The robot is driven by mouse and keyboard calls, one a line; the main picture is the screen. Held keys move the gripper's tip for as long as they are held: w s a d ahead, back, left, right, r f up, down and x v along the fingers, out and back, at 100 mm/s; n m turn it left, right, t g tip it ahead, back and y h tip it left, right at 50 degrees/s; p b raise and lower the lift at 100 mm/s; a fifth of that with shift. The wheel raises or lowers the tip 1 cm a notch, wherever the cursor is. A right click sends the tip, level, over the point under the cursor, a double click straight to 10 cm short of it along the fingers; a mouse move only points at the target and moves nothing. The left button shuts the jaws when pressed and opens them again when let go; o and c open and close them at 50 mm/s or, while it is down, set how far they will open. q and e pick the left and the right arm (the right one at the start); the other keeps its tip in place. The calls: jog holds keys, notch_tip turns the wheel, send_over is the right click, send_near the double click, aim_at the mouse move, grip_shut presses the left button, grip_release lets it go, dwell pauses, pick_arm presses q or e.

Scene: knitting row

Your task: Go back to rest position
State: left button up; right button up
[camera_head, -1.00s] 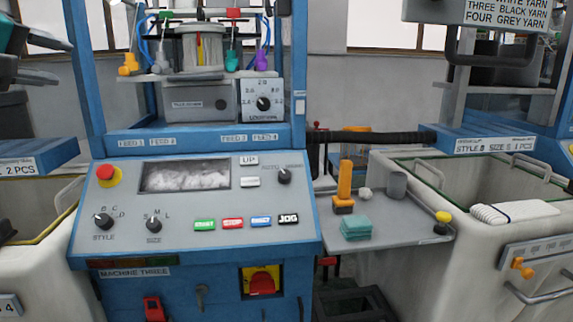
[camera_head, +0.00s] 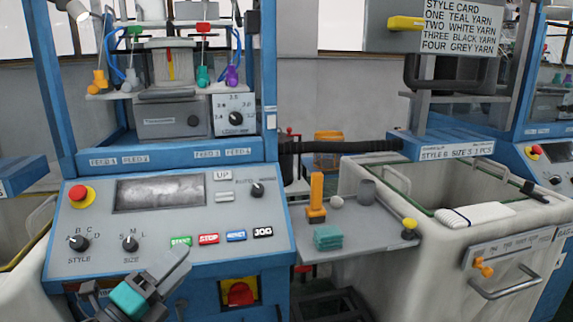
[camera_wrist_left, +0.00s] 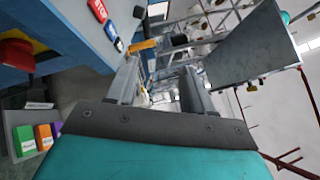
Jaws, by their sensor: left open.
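My left gripper (camera_head: 168,274) is in the head view at the lower left, in front of the blue machine's control panel (camera_head: 145,225). It has a teal body and grey fingers. Its fingers stand near the green button (camera_head: 181,241). In the left wrist view the gripper (camera_wrist_left: 160,78) is open, with its two grey fingers apart and nothing between them. My right gripper is in neither view.
Right of the panel is a grey side shelf (camera_head: 375,238) with teal blocks (camera_head: 328,237) and an orange-handled tool (camera_head: 316,197). A pale bin (camera_head: 430,255) with a folded white piece (camera_head: 476,216) stands further right. A style card (camera_head: 462,26) hangs above.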

pick_arm(q)
jog(key=s+f+n+g+y+p, duration=0.1)
jog(key=s+f+n+g+y, duration=0.2)
jog(key=s+f+n, duration=0.6)
jog(key=s+d+f+n+g+y, duration=0.1)
jog(key=s+f+n+g+y, duration=0.3)
jog(key=s+f+n, duration=0.6)
notch_tip(320, 180, down, 7)
jog(key=n+y, duration=0.1)
jog(key=n, duration=0.5)
jog(key=shift+s+d+n+y+p, duration=0.15)
jog(key=shift+s+n+y+p, duration=0.15)
jog(key=shift+y+p, duration=0.1)
jog(key=shift+w+r, duration=0.1)
jog(key=shift+r, duration=0.05)
